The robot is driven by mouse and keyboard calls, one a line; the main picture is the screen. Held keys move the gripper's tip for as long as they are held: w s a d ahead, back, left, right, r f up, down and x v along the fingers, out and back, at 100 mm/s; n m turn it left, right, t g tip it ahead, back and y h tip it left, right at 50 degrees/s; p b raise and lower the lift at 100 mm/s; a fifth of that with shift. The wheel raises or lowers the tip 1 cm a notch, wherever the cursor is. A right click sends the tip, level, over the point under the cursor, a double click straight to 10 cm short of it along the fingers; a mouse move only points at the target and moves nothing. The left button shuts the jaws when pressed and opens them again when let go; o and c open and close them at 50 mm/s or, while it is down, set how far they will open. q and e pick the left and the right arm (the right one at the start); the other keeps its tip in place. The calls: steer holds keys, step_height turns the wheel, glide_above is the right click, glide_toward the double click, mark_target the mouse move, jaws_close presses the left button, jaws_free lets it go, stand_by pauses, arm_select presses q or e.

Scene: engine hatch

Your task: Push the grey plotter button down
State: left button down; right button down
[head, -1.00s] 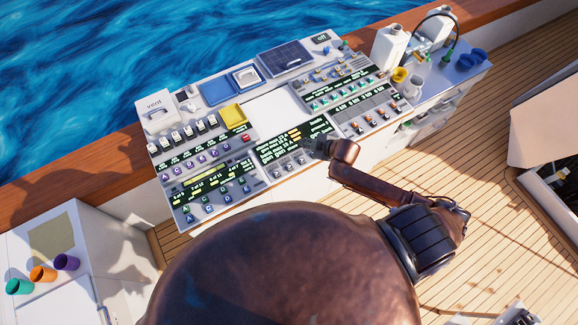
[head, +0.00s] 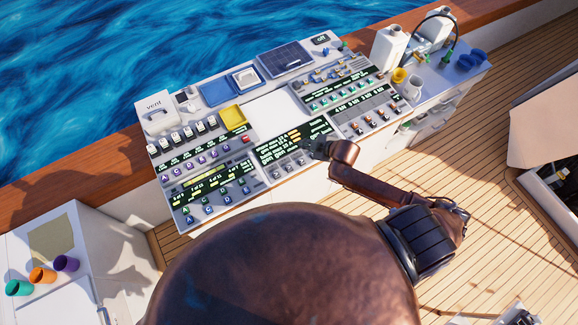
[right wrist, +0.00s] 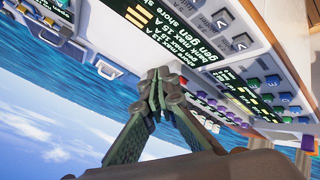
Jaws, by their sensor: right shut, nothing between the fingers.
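The control console (head: 262,190) stands against the boat's side with several panels of buttons and lit displays. My right gripper (head: 308,147) is over the lower edge of its middle panel, beside a lit display (head: 292,140). Grey buttons (head: 276,172) sit in a row below that display. My left gripper is not in view.
A white vent box (head: 156,118), a blue tray (head: 219,92) and a yellow tray (head: 233,115) are on the console. White jugs (head: 388,47) and cups (head: 412,88) stand at its right. Coloured cups (head: 42,274) are at lower left. Wooden deck (head: 500,120) lies open at right.

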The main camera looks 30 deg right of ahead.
steer(key=s+d+f+m+g+h+b, duration=0.1)
steer(key=s+d+f+m+b, duration=0.35)
steer(key=f, duration=1.05)
steer(key=s+d+f+m+g+h+b, duration=0.15)
steer(key=s+f+b, duration=0.5)
steer(key=f, duration=0.85)
steer(key=s+d+f+m+g+h+b, duration=0.1)
steer(key=s+d+f+m+b, duration=0.15)
steer(key=s+f, duration=0.9)
steer(key=s+a+f+g+b, duration=0.1)
steer(key=s+a+f+b, duration=0.1)
steer(key=s+f, duration=0.6)
steer(key=s+a+f+m+g+b, duration=0.1)
steer(key=s+a+f+g+b, duration=0.1)
steer(key=s+f+b, duration=0.3)
steer(key=s+a+f+m+g+b, duration=0.1)
steer(key=s+a+f+b, duration=0.2)
steer(key=s+f, duration=0.9)
step_height(320, 180, down, 3)
steer(key=shift+s+a+f+y+b, duration=0.15)
steer(key=shift+s+f+y+b, duration=0.1)
steer(key=shift+y+b, duration=0.1)
